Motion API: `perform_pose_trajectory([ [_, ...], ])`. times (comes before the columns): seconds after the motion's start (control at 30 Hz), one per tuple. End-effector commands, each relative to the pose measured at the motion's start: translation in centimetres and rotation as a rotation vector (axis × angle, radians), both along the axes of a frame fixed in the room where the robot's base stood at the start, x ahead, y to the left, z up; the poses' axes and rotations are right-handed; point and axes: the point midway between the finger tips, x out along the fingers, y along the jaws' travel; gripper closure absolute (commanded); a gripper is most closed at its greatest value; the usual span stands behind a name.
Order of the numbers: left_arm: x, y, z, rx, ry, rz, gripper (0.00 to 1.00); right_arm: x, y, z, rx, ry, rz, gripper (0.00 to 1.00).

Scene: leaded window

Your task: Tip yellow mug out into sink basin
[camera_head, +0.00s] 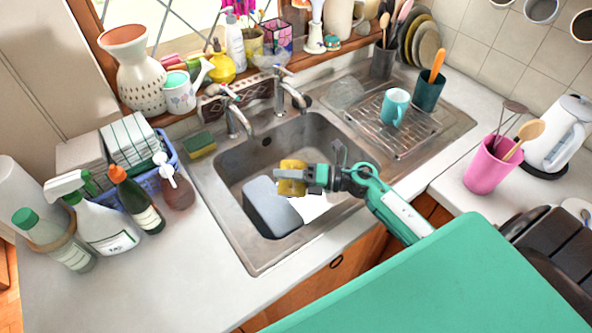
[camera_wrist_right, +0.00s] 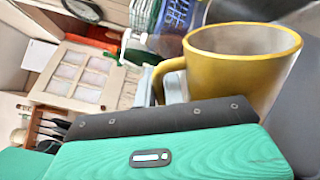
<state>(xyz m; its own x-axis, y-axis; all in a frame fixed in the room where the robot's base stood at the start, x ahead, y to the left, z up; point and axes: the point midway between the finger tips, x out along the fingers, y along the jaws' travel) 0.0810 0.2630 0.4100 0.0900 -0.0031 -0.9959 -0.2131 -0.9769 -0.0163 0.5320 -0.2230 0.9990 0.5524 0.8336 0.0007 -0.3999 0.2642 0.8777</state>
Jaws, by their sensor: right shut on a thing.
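The yellow mug (camera_head: 292,178) is over the sink basin (camera_head: 262,160) in the head view. My right gripper (camera_head: 310,178) is shut on it. In the right wrist view the yellow mug (camera_wrist_right: 240,68) fills the upper right, with its handle toward the gripper and its open rim facing up in that picture. The inside I can see is pale; I cannot tell whether anything is in it. A grey-blue block-like object (camera_head: 270,207) and a white piece (camera_head: 312,206) show in the basin below the mug. My left gripper is not in view.
Two taps (camera_head: 290,93) stand behind the basin. A drying rack (camera_head: 395,125) with a teal mug (camera_head: 395,106) is to the right. Bottles and a blue basket (camera_head: 150,180) crowd the left counter. A pink cup (camera_head: 487,165) stands at right. The front left counter is clear.

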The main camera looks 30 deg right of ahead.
Motion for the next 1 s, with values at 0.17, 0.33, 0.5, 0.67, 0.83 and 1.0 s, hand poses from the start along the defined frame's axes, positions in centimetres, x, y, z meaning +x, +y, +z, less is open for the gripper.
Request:
perform_pose_trajectory([
  [0.17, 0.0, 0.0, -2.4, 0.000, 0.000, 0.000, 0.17, -0.5, 0.3, -1.4, -0.050, -0.076, 0.000, 1.00],
  [0.33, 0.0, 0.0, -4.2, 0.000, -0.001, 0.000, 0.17, -1.1, 0.7, -1.6, -0.112, -0.170, 0.001, 1.00],
  [0.5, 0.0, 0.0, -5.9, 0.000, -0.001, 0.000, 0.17, -1.5, 1.0, -2.1, -0.170, -0.258, 0.000, 1.00],
  [0.67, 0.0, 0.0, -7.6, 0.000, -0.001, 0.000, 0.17, -1.9, 1.3, -2.8, -0.211, -0.320, 0.000, 1.00],
  [0.83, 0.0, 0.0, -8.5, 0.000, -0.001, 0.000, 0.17, -3.0, 2.0, -2.2, -0.276, -0.418, 0.001, 1.00],
  [1.0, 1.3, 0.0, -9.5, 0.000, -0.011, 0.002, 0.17, -4.3, 2.8, -2.0, -0.354, -0.536, 0.001, 1.00],
])
